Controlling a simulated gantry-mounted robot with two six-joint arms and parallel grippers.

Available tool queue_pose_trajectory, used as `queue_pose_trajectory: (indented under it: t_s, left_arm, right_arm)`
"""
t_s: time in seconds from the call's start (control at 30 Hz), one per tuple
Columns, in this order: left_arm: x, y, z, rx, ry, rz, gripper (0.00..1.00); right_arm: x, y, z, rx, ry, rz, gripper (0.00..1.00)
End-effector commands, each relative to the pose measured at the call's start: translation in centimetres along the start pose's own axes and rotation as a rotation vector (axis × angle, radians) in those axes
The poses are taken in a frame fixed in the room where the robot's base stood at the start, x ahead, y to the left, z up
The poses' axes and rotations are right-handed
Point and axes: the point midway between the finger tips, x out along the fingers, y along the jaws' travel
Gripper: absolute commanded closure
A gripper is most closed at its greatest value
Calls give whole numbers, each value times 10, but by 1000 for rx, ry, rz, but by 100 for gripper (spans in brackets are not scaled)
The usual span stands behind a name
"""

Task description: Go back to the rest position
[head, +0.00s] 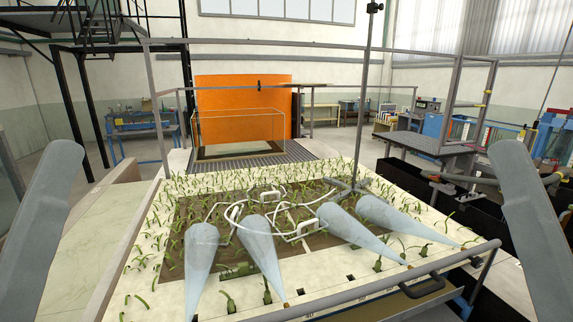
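Only grey links of my two arms show, my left arm (45,225) at the left edge and my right arm (535,225) at the right edge. Both stand raised beside the planted bed. Neither gripper is in the picture, so I cannot see whether they are open or hold anything.
A pale bed (130,285) with a brown patch and many green shoots fills the middle. Several translucent cones (262,250) lie across its front. White handled frames (300,232) and a stand with an upright pole (366,100) are behind them. A metal rail (370,288) crosses the front.

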Motion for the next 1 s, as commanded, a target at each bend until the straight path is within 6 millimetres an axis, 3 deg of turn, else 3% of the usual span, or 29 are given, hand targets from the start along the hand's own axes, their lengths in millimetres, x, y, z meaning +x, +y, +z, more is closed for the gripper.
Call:
queue_pose_trajectory:
  t_s: [0.03,0.2,0.33,0.47,1.0]
  left_arm:
    - [40,0,-37,0,0,0,0]
    - [98,0,-90,0,0,0,0]
    - [127,0,-117,0,0,0,0]
    - [137,0,-126,0,0,0,0]
    - [135,0,-124,0,-1,0,0]
  right_arm:
    - [40,0,-36,-1,0,0,0]
    - [98,0,-90,-1,-1,1,0]
    - [127,1,-116,-2,-1,1,0]
    - [137,1,-126,-2,-1,1,0]
    - [135,1,-124,-2,0,1,0]
